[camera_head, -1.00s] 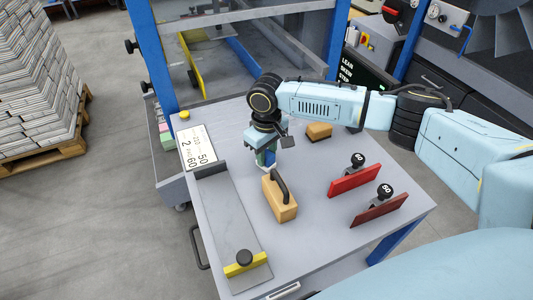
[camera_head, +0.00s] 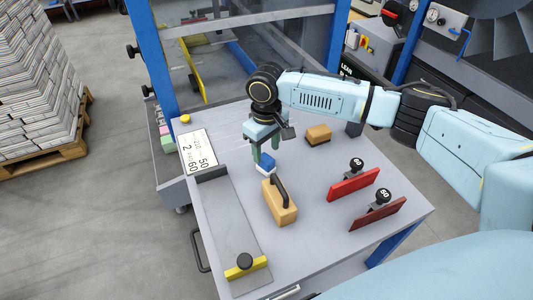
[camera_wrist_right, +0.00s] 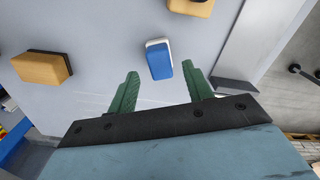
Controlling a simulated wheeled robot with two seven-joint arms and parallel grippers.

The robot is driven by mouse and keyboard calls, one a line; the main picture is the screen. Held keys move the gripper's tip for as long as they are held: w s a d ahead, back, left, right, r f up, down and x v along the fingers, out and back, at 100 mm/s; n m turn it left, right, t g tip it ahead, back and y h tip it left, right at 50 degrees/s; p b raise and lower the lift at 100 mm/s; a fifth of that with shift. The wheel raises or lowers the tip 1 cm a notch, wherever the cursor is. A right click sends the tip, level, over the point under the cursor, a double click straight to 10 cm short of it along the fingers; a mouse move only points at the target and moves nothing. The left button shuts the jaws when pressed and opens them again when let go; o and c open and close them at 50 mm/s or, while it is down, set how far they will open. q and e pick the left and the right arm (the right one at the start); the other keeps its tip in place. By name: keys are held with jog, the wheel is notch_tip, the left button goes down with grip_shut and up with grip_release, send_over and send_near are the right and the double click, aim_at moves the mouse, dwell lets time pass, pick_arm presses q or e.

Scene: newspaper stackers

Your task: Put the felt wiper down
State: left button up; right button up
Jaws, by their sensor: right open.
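The felt wiper (camera_head: 265,166), a small blue block with a white felt edge, appears to rest on the grey tabletop, just behind the wooden block with the dark handle. It also shows in the right wrist view (camera_wrist_right: 160,62), just beyond and between the green fingertips. My right gripper (camera_head: 266,156) is open above the wiper. In the wrist view its two fingers (camera_wrist_right: 160,70) stand apart, with a gap on each side of the wiper. My left gripper is not in view.
The wooden block with a dark handle (camera_head: 280,206) stands close in front of the wiper. A tan block (camera_head: 318,136) lies behind right. Two red plates with black knobs (camera_head: 352,184) stand at right. A grey plate (camera_head: 232,235) with a yellow bar lies left, below a number card (camera_head: 198,151).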

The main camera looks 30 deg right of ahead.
aim_at(266, 158)
pick_arm(q)
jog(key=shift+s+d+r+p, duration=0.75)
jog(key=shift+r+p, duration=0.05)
jog(key=shift+p, duration=0.05)
pick_arm(e)
notch_tip(266, 158, up, 8)
